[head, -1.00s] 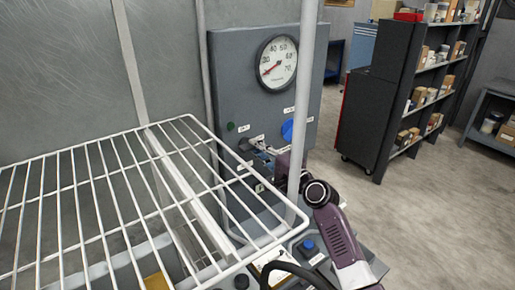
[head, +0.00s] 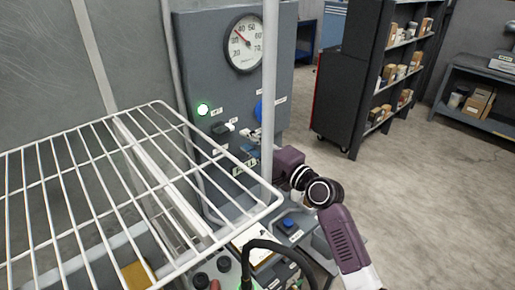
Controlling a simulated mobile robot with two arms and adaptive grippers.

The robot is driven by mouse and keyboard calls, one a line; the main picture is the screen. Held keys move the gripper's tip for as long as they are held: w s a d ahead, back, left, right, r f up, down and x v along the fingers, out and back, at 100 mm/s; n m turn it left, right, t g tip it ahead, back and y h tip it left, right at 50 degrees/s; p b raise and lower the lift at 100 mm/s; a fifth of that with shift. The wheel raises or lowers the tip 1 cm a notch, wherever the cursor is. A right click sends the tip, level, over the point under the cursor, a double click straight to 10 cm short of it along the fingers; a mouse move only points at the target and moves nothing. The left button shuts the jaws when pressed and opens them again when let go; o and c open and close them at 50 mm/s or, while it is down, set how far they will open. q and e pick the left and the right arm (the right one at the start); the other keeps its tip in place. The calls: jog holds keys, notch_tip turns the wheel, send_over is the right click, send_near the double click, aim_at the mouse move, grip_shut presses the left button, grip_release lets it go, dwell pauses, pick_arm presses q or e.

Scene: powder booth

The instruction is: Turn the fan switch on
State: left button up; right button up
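The grey control panel (head: 187,62) stands upright behind the wire rack. A small round lamp (head: 203,109) on its left side is lit green. Below it is a dark switch (head: 219,128) with a white label beside it; its lettering is too small to read, so I cannot be sure it is the fan switch. My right gripper (head: 251,146) is in front of the panel's lower part, just right of and below this switch. The upright pole partly hides my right wrist, and the fingers are too small to tell open from shut. My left gripper is out of view.
A white wire rack (head: 165,104) fills the left foreground. A pale upright pole (head: 269,75) stands before the panel. A round gauge (head: 244,44) and a blue button (head: 259,111) are on the panel. Dark shelves (head: 361,75) stand behind, with open floor at right.

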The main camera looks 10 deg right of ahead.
jog(key=v, duration=0.3)
jog(key=shift+s+d, duration=0.15)
jog(key=shift+s, duration=0.1)
